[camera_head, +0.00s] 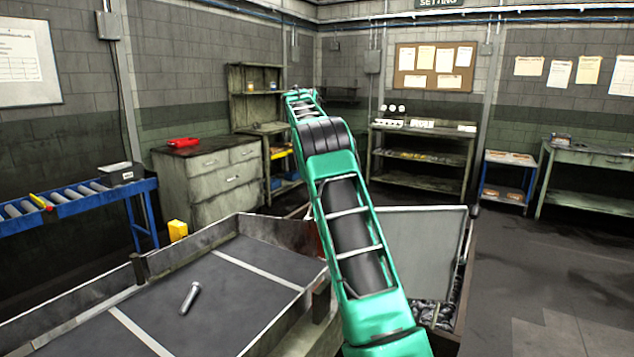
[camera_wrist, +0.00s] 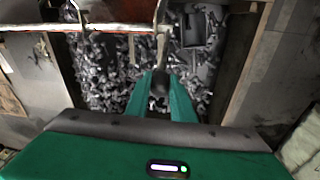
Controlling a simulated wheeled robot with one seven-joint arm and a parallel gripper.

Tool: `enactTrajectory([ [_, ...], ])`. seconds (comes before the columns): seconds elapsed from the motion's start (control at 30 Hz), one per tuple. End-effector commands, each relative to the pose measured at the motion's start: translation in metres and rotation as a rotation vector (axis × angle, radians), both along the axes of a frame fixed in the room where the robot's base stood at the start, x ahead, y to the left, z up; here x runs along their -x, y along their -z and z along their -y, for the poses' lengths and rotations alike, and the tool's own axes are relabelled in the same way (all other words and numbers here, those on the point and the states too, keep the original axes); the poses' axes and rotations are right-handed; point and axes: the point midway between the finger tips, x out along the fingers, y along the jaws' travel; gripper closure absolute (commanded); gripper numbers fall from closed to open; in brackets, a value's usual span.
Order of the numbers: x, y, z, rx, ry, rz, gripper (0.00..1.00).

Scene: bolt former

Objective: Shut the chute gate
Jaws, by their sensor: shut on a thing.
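In the wrist view, the two green fingers of my gripper (camera_wrist: 160,88) are closed around a dark, rounded grip. A pale, narrow bar (camera_wrist: 160,20) runs up from it toward the top edge, so it looks like the chute gate's handle. A rust-edged, pale strip (camera_wrist: 80,27) crosses the top left, near this bar. I cannot tell how far the gate is open. In the head view my arm reaches up and away, and my gripper and the handle cannot be made out.
Loose bolts (camera_wrist: 105,75) fill the bin beneath my gripper, between side walls. A divided dark tray (camera_head: 235,290) with one bolt (camera_head: 190,297) lies left of my arm. A grey panel (camera_head: 425,250) stands right of it. Open floor (camera_head: 550,270) lies farther right.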

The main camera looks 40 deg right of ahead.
Motion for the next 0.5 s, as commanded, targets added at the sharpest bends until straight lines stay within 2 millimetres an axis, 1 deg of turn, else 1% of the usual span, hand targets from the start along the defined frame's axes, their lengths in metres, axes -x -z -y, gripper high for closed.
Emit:
enactTrajectory([
  [0.33, -0.0002, -0.0001, -0.0001, 0.002, 0.002, 0.0, 1.0],
  [0.37, -0.0002, -0.0001, -0.0002, 0.002, 0.002, 0.0, 0.74],
  [0.4, -0.0001, 0.0, -0.0004, 0.002, 0.002, 0.0, 0.64],
  [0.43, -0.0002, -0.0001, -0.0006, 0.001, 0.002, -0.001, 0.61],
  [0.5, -0.0005, -0.0001, -0.0012, 0.001, 0.001, -0.001, 0.61],
])
